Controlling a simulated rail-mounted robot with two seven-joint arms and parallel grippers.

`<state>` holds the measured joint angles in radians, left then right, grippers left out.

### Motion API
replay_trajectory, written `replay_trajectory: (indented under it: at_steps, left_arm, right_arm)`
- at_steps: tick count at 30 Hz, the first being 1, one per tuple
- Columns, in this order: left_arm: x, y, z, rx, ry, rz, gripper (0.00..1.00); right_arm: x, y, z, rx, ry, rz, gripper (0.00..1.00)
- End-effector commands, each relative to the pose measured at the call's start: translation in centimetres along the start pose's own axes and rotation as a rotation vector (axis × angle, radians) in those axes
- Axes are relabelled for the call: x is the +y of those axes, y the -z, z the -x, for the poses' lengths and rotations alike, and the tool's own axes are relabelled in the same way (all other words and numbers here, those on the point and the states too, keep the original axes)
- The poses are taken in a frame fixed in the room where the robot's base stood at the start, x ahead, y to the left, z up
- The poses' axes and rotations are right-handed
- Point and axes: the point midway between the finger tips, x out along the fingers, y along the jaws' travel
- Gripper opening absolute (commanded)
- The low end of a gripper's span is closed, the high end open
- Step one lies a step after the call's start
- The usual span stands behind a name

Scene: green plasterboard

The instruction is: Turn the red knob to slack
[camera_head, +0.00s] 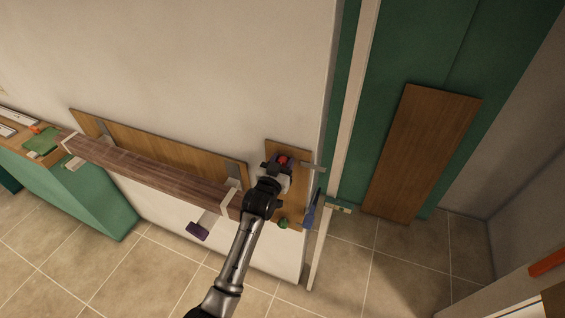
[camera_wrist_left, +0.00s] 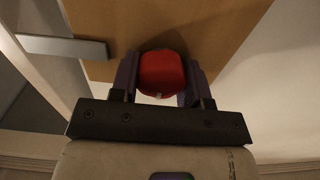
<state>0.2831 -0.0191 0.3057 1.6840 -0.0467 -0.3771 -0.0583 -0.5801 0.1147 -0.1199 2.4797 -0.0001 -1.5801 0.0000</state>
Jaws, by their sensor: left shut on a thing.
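The red knob (camera_head: 283,160) is on a small wooden board (camera_head: 290,147) on the white wall in the head view. In the left wrist view the red knob (camera_wrist_left: 162,74) sits between the two fingers of my left gripper (camera_wrist_left: 160,80), which is shut on it. A small pale mark shows at the knob's lower edge. In the head view my left gripper (camera_head: 277,165) covers part of the knob and board. My right gripper is not in view.
A metal bracket (camera_head: 314,168) sticks out right of the knob; it also shows in the wrist view (camera_wrist_left: 62,47). A green knob (camera_head: 283,223) and a blue-handled item (camera_head: 310,212) are lower down. A long wooden beam (camera_head: 150,167) runs left. A brown panel (camera_head: 420,150) leans at right.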

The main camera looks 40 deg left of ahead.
Motion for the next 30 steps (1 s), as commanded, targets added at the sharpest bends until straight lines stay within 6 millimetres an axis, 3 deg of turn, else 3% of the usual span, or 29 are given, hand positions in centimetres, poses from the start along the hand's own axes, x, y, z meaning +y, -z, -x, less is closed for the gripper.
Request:
replay_trajectory:
  at_steps: [5, 14, 30]
  left_arm:
    - [0.0, 0.0, 0.0, 0.0, 0.0, 0.0, 0.19]
    - [0.0, 0.1, 0.0, 0.0, 0.001, 0.052, 0.19]
    - [-0.2, 0.1, 0.0, -0.004, 0.001, 0.509, 0.19]
  right_arm:
    - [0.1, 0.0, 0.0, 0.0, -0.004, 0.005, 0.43]
    - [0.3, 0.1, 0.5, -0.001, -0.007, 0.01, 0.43]
    - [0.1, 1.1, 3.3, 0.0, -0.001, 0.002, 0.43]
